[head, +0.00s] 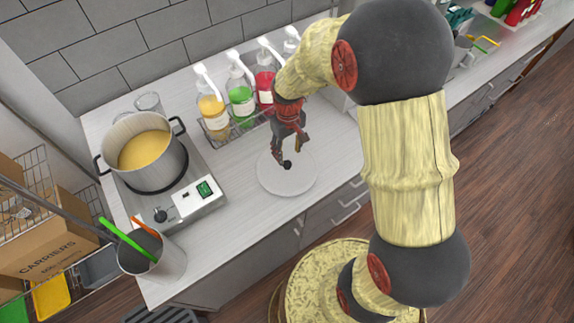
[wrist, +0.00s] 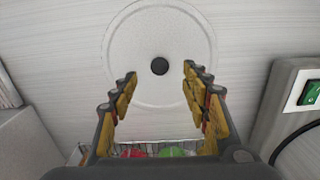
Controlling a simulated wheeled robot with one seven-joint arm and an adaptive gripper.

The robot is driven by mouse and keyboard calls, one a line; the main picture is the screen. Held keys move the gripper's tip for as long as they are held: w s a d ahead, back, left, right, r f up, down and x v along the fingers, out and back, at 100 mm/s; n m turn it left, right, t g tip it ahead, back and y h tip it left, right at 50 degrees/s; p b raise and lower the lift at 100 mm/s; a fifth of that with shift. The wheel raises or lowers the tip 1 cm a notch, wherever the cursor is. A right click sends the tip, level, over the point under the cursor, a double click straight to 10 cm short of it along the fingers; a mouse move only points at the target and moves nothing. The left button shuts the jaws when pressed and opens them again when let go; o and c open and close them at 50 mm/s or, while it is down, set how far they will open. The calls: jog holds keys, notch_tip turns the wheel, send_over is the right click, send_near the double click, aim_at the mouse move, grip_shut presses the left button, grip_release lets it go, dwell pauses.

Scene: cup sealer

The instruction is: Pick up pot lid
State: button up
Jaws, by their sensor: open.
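The pot lid (head: 299,183) is a flat, pale, round disc with a small dark knob. It lies on the light counter. In the wrist view the lid (wrist: 134,32) fills the upper middle, and its dark knob (wrist: 160,66) shows just beyond the fingertips, centred between them. My gripper (head: 292,157) is over the lid's far side in the head view. In the wrist view my gripper (wrist: 160,72) is open, with one finger on each side of the knob's line and nothing held. I cannot tell the exact height of the fingertips above the lid.
A pot (head: 160,172) of yellow liquid stands on a hot plate (head: 206,208) to the left. Several pump bottles (head: 241,97) stand in a wire rack behind my gripper. A steel container (head: 166,266) with colored handles stands at the counter's front left. Counter between hot plate and lid is clear.

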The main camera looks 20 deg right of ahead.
aim_at(287, 164)
jog(key=shift+f, duration=0.35)
jog(key=f, duration=0.6)
jog(key=shift+w+f, duration=0.3)
jog(key=shift+f, duration=0.1)
jog(key=shift+c, duration=1.2)
grip_shut()
